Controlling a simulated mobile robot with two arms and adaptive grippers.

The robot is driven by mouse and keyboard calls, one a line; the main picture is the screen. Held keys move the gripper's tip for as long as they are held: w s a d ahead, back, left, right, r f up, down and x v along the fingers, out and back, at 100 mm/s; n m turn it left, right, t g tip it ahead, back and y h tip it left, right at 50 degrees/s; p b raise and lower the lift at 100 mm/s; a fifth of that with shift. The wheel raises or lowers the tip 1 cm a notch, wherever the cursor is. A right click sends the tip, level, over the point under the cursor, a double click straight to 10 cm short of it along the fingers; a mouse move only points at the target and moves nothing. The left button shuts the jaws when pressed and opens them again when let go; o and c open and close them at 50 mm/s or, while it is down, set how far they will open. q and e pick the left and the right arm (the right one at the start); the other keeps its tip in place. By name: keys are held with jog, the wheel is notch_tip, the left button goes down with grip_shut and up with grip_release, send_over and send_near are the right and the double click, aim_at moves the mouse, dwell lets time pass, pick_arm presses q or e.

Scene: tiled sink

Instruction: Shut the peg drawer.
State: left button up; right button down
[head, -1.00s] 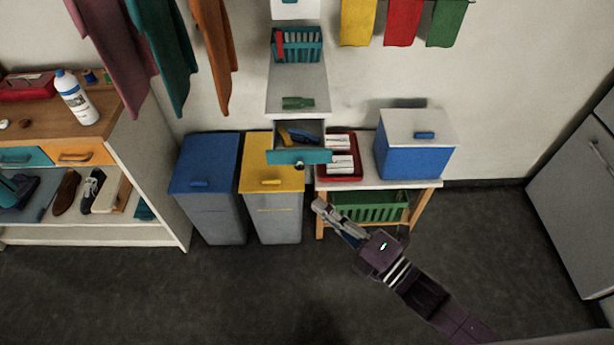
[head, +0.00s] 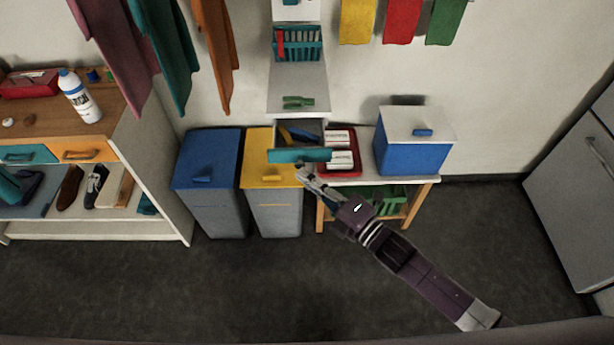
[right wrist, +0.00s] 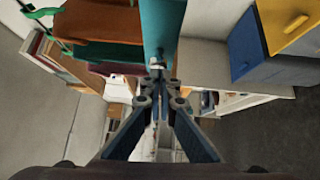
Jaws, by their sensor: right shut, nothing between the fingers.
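The peg drawer (head: 299,155) has a teal front and stands pulled out below a grey ledge, with blue and yellow items inside. Its front edge also shows in the right wrist view, as a teal strip (right wrist: 160,25). My right gripper (head: 304,172) is shut and empty, just below and in front of the drawer front near its right half. In the right wrist view its closed fingertips (right wrist: 157,78) are at the teal strip's lower end. I cannot tell whether they touch it. My left gripper is out of view.
Below the drawer stand a blue-lidded bin (head: 208,185) and a yellow-lidded bin (head: 273,185). To the right, a small table holds a red tray (head: 352,166) and a blue box (head: 412,150). A green clip (head: 298,102) lies on the ledge above. The floor in front is clear.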

aim_at(309, 140)
jog(key=shift+w+b, duration=0.35)
jog(key=shift+w, duration=0.15)
jog(key=w+b, duration=0.5)
jog(key=w, duration=0.5)
jog(key=shift+w+f, duration=0.1)
jog(key=shift+w, duration=0.45)
jog(key=shift+d+r, duration=0.1)
jog(key=shift+r, duration=0.2)
jog(key=shift+w, duration=0.1)
